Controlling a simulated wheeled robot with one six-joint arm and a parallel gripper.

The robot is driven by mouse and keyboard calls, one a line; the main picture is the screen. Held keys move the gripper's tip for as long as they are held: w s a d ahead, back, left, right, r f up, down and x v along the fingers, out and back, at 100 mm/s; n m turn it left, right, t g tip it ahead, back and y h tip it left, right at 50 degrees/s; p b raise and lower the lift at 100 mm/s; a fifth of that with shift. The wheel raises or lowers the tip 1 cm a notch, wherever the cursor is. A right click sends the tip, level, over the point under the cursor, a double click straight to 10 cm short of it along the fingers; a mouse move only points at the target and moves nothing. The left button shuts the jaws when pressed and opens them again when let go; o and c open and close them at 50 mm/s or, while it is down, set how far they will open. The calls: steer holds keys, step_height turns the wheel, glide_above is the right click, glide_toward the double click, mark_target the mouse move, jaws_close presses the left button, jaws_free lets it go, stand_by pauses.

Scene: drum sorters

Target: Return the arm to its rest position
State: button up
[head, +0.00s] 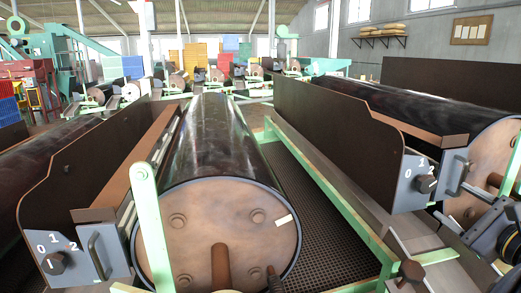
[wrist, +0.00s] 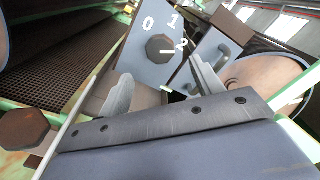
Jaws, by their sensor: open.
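In the wrist view, my gripper (wrist: 160,70) has its two grey fingers spread wide apart with nothing between them. Beyond the fingertips is a grey switch panel marked 0, 1, 2 (wrist: 138,55) with a dark knob (wrist: 160,48). The knob's white mark points toward the 2. The fingers look apart from the knob. In the head view, this knob (head: 427,184) sits on the panel at the right. Part of my arm (head: 497,232) shows at the lower right edge, near that panel; the fingers cannot be made out there.
A large dark drum (head: 212,150) fills the middle, with a green post (head: 152,225) before it. Another drum (head: 430,110) lies right. A second panel knob (head: 55,263) is at lower left. A green rail (head: 335,195) and a dark grating (head: 310,210) lie between the drums.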

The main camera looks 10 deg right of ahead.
mark_target(429, 187)
steer(key=w, duration=0.8)
steer(key=shift+w+a, duration=0.3)
steer(key=shift+a, duration=0.1)
steer(key=shift+s+d+f+n+b, duration=0.1)
steer(key=shift+f+n+b, duration=0.15)
steer(key=shift+n+b, duration=0.5)
steer(key=shift+s+n+b, duration=0.1)
steer(key=shift+n+b, duration=0.85)
steer(key=shift+b, duration=0.1)
steer(key=n+b, duration=0.2)
steer(key=n, duration=0.1)
steer(key=shift+r, duration=0.1)
steer(key=n+b, duration=0.2)
steer(key=n, duration=0.2)
steer(key=n+b, duration=0.1)
steer(key=n, duration=0.4)
steer(key=shift+r+n+b, duration=0.1)
steer(key=shift+n+b, duration=0.2)
steer(key=shift+b, duration=0.1)
steer(key=n, duration=0.5)
